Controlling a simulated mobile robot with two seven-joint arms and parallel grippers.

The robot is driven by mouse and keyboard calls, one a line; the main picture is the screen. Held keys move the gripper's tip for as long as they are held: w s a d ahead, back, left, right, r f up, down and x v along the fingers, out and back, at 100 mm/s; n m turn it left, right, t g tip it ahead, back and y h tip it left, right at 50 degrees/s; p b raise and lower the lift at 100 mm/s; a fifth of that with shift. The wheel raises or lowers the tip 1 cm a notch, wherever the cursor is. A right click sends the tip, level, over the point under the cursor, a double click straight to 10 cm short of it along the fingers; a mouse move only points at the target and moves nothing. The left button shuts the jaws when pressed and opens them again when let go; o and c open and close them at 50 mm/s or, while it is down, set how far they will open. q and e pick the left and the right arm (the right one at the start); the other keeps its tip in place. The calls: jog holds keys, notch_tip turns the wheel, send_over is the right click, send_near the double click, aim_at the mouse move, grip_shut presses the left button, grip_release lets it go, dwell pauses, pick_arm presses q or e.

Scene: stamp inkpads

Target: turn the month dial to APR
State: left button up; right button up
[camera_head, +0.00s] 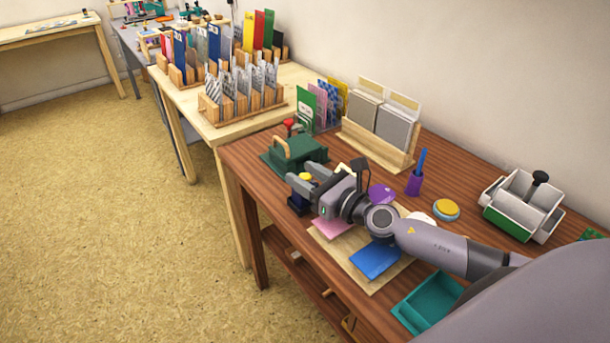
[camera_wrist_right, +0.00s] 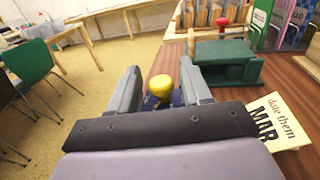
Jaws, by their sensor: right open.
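A yellow knob (camera_wrist_right: 162,85) on a dark blue body shows between the fingers of my right gripper (camera_wrist_right: 160,72) in the right wrist view. In the head view, the dark blue body (camera_head: 299,205) is at the table's left edge, partly hidden by the gripper. My right gripper (camera_head: 303,176) is open, its fingers on either side of the knob; I cannot tell whether they touch it. No dial lettering is readable. My left gripper is not in view.
A green press-like device (camera_head: 294,150) stands just behind the gripper. A beige mat (camera_head: 326,240) with pink (camera_head: 332,227) and blue (camera_head: 376,261) pads lies below my arm. A purple cup (camera_head: 414,184) and a teal tray (camera_head: 428,300) are on the table. Floor lies open at left.

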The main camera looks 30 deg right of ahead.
aim_at(309, 179)
jog(key=b+v, duration=0.1)
jog(key=v, duration=0.4)
jog(key=shift+d+f, duration=0.1)
jog(key=shift+f, duration=0.05)
jog(key=shift+v, duration=0.85)
jog(key=shift+r, duration=0.3)
